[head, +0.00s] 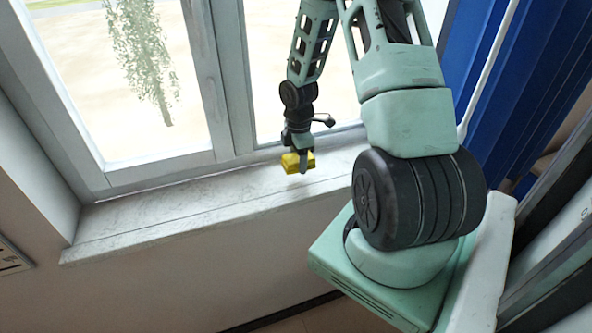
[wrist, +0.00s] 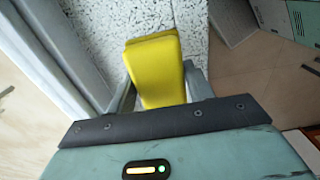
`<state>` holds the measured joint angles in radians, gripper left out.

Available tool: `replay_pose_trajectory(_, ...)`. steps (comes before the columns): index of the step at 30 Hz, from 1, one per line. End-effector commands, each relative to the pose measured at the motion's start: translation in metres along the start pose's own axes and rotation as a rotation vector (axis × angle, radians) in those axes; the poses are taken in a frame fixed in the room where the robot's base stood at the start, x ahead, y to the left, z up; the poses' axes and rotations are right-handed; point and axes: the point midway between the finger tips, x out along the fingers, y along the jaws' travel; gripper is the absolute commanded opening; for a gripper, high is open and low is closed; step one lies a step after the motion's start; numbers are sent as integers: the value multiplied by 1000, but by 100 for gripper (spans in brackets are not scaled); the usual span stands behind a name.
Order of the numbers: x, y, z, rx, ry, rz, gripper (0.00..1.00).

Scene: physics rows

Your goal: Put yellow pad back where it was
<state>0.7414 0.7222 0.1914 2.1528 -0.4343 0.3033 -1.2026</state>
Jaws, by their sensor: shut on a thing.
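The yellow pad (head: 292,163) is a small block held at the end of my arm, in front of the window in the head view. My gripper (head: 303,160) points down and is shut on it. In the wrist view the yellow pad (wrist: 155,70) stands between the two fingers of my gripper (wrist: 160,95), with its far end sticking out past them. The pad is over the pale windowsill (head: 180,210). I cannot tell whether it touches the sill or hangs a little above it.
The sill's visible left stretch is bare. The window frame (head: 215,90) rises behind the sill. A blue curtain or panel (head: 490,80) stands at the right. In the wrist view the speckled sill (wrist: 110,30) drops off on its right to a tiled floor (wrist: 265,75).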

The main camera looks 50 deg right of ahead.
Motion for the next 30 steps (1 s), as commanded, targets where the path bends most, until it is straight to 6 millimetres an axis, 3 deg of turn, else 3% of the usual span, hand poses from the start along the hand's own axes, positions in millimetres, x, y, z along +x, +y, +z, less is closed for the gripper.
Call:
replay_pose_trajectory(13,46,0,0,1,0,0,31)
replay_pose_trajectory(26,54,0,0,1,0,1,31)
replay_pose_trajectory(27,53,0,0,1,0,1,60)
replay_pose_trajectory(29,53,0,0,1,0,1,74)
replay_pose_trajectory(30,53,0,0,1,0,1,74)
